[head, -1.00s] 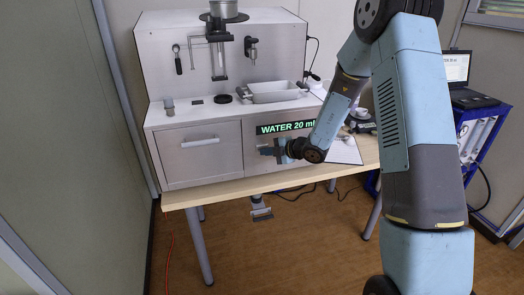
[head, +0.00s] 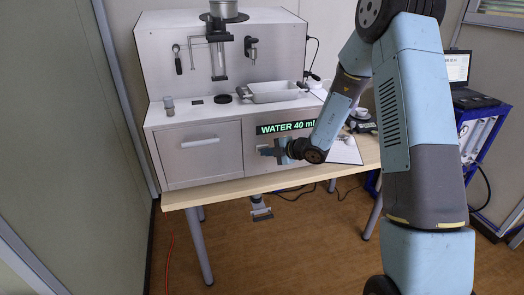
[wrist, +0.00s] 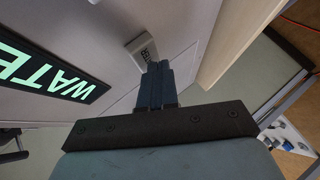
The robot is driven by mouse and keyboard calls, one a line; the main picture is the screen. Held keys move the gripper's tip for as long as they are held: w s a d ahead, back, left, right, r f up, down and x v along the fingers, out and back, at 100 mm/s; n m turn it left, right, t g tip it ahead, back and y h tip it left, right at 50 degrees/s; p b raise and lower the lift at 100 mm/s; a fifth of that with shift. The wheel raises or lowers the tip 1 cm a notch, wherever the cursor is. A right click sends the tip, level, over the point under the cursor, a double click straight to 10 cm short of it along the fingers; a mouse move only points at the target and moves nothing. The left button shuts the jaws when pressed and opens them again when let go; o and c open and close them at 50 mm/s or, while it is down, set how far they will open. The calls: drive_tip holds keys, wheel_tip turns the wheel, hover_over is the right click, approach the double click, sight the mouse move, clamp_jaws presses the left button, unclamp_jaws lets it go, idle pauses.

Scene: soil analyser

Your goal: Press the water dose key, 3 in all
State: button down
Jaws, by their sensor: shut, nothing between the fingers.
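The soil analyser (head: 228,150) is a light grey cabinet on a wooden table. Its green display (head: 280,129) reads "WATER 40 ml", partly covered at its right end by my arm. My gripper (head: 265,151) is shut and empty at the front panel, just below the display. In the wrist view, my shut fingertips (wrist: 154,66) are at the small pale key (wrist: 141,47) with dark markings. They cover its near part, and I cannot tell whether they touch it.
A drawer with a handle (head: 200,142) is left of the display. A laptop (head: 467,82) stands on a blue rack at right. The table edge (head: 230,188) runs below the panel.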

drive_tip(key=shift+s+d, duration=0.15)
drive_tip(key=shift+s, duration=0.35)
idle(0.4)
drive_tip(key=shift+w, duration=0.4)
drive_tip(key=shift+w+a, duration=0.25)
drive_tip(key=shift+w, duration=0.25)
idle(0.9)
drive_tip(key=shift+s, duration=0.2)
drive_tip(key=shift+s+d, duration=0.25)
drive_tip(key=shift+s, duration=0.45)
drive_tip(key=shift+s+d, duration=0.25)
drive_tip(key=shift+s, duration=0.55)
drive_tip(key=shift+s+d, duration=0.2)
drive_tip(key=shift+s, duration=0.6)
drive_tip(key=shift+s+d, duration=0.25)
drive_tip(key=shift+s, duration=0.55)
